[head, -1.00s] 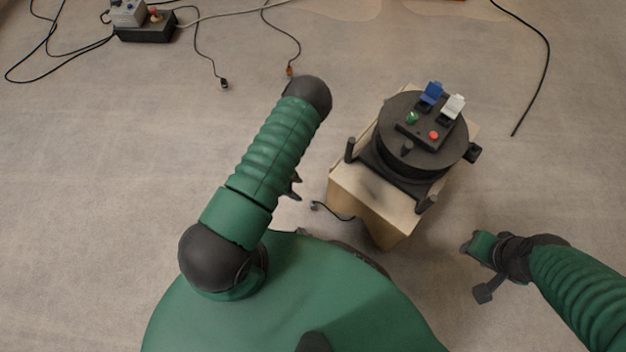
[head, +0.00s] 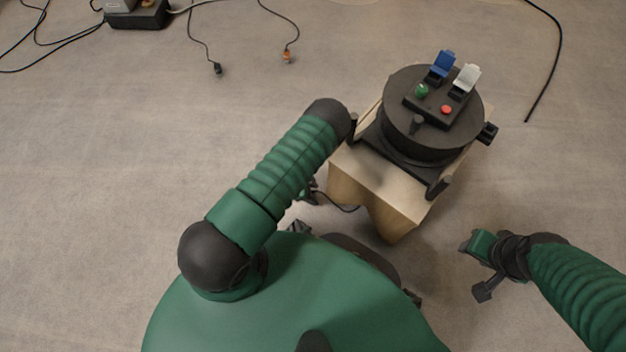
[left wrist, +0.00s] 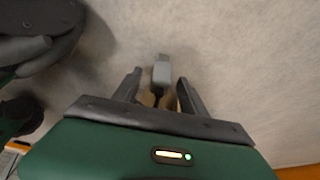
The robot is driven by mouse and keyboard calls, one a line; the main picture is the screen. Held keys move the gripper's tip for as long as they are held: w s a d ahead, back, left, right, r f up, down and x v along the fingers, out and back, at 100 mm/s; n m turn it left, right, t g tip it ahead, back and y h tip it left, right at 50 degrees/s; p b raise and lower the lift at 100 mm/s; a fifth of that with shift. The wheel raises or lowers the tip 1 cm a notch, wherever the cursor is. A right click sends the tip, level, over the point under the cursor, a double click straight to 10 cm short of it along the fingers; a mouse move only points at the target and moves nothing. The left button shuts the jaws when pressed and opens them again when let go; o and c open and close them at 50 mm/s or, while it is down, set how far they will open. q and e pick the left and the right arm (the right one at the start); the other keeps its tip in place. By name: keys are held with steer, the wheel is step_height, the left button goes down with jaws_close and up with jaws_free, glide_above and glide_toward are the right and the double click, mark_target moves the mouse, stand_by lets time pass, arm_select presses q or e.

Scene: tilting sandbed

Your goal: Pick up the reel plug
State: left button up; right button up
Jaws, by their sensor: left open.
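The reel plug (left wrist: 161,73) is a small grey plug on the floor in the left wrist view. It lies between and slightly beyond the fingertips of my left gripper (left wrist: 160,78), which is open. In the head view the plug is hidden at my left gripper (head: 310,193), mostly covered by my arm. Its dark cord (head: 335,205) shows beside the wooden box. The black cable reel (head: 430,125) sits on that box, with blue and white flaps, a green knob and a red button. My right gripper (head: 477,267) is empty, fingers apart, right of the box.
The wooden box (head: 383,190) stands close to the right of my left gripper. A black power block (head: 138,14) and loose cords with plugs (head: 217,69) (head: 287,57) lie at the back. A black cable (head: 545,75) lies far right. The left floor is clear.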

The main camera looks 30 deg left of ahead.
arm_select(q)
steer(key=shift+r, duration=0.1)
jaws_close()
steer(key=shift+r, duration=0.15)
